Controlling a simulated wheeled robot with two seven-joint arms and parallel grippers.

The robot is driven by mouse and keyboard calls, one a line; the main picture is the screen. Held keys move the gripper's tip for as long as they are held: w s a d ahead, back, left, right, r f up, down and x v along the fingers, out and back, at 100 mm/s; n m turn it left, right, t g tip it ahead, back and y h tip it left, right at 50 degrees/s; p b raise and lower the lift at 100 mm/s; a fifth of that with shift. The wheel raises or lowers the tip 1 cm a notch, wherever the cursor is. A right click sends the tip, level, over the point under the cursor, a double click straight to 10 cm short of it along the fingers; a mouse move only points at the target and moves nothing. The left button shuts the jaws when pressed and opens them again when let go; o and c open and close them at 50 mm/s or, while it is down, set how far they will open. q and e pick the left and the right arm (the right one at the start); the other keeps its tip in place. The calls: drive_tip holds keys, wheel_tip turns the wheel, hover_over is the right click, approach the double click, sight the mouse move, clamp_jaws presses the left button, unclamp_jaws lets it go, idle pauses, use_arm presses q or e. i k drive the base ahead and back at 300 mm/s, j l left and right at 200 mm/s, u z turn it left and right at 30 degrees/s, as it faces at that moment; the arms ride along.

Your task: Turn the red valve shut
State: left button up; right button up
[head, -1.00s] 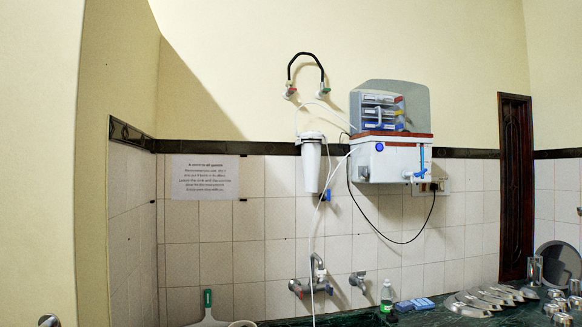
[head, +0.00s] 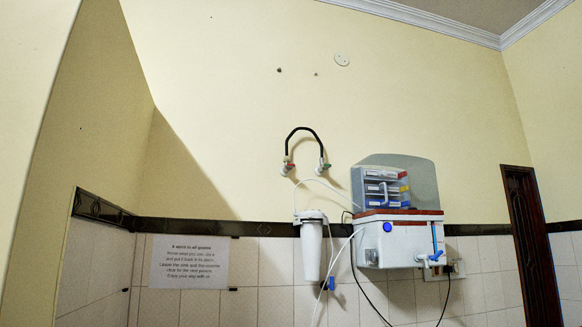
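A black curved hose (head: 304,131) is on the cream wall above the dark tile border. A small valve with a red part (head: 288,166) is at its left end. A similar valve with a green part (head: 323,167) is at its right end. Both are small, so I cannot tell how far either is turned. Neither of my grippers is in view.
The white filter housing (head: 311,250) hangs below the valves. The purifier box (head: 398,240) is on the wall to its right, with tubes and a black cable below. A paper notice (head: 188,262) is on the tiles at left. The wall around the valves is clear.

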sight(289, 166)
drive_tip(key=i+l+u, duration=0.15)
drive_tip(key=i+l, duration=0.25)
drive_tip(key=i+l+u, duration=0.2)
drive_tip(key=l, duration=0.4)
drive_tip(key=i, duration=0.1)
